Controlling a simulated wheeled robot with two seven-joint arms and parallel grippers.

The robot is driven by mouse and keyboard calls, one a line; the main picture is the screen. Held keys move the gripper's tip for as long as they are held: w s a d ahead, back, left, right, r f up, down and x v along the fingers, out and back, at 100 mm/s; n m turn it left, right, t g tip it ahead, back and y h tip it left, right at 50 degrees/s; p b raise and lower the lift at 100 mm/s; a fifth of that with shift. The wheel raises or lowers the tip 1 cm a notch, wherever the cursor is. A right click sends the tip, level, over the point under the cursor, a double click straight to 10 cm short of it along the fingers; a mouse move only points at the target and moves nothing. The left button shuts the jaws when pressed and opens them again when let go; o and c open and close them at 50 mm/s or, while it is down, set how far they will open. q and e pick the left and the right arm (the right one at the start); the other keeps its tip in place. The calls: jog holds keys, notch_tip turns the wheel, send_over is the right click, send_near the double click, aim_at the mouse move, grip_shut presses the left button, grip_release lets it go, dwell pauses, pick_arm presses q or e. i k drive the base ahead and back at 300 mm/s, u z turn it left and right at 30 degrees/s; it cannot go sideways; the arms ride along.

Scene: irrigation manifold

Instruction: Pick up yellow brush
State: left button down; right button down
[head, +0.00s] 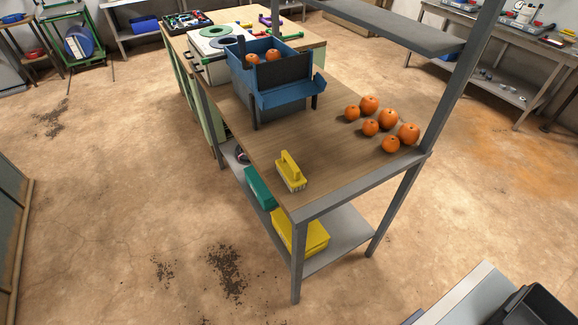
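The yellow brush (291,172) stands on the near end of the wooden-topped workbench (335,160), close to its left edge. Its yellow handle is on top and its pale bristles face down on the bench. Nothing touches it. Neither of my grippers is in the head view.
Several oranges (387,118) lie loose on the bench's right side. A blue bin (290,88) with oranges stands behind the brush. A grey post (462,75) and shelf (390,25) rise at the right. Yellow (302,238) and teal (259,188) containers sit below. Floor at left is open.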

aim_at(291, 175)
jog(key=z, duration=0.45)
jog(key=k, duration=0.95)
jog(key=z, duration=1)
